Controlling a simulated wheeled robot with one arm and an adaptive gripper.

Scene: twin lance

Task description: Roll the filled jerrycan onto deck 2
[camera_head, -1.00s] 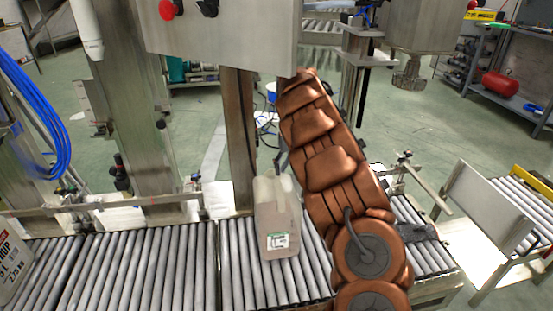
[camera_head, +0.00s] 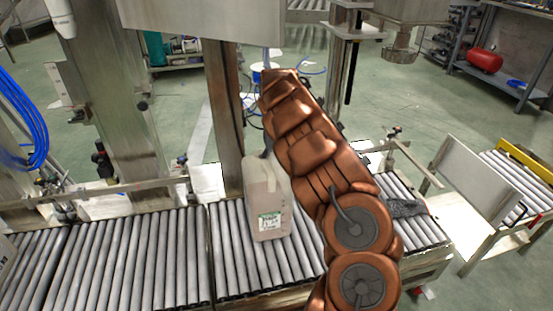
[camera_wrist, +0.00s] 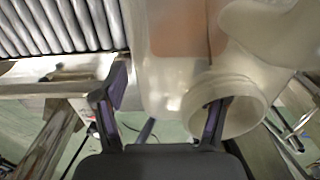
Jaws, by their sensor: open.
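The filled jerrycan (camera_head: 268,205) is a pale translucent can with a small label. It stands upright on the roller deck (camera_head: 232,262), beside my copper-coloured arm. My gripper (camera_head: 267,146) is at the can's top, mostly hidden behind my arm in the head view. In the wrist view my gripper (camera_wrist: 162,105) is open, with its two dark fingers apart. The jerrycan (camera_wrist: 165,85) fills the middle and right there, its round neck uncapped. The right finger overlaps the neck opening; I cannot tell whether it is inside or touching. No deck number is readable.
A steel post (camera_head: 223,120) and a hanging steel cabinet (camera_head: 215,22) stand close behind the can. A side rail (camera_head: 95,192) runs along the rollers' back. A separate roller table with a yellow edge (camera_head: 522,168) stands at the right. Rollers left of the can are clear.

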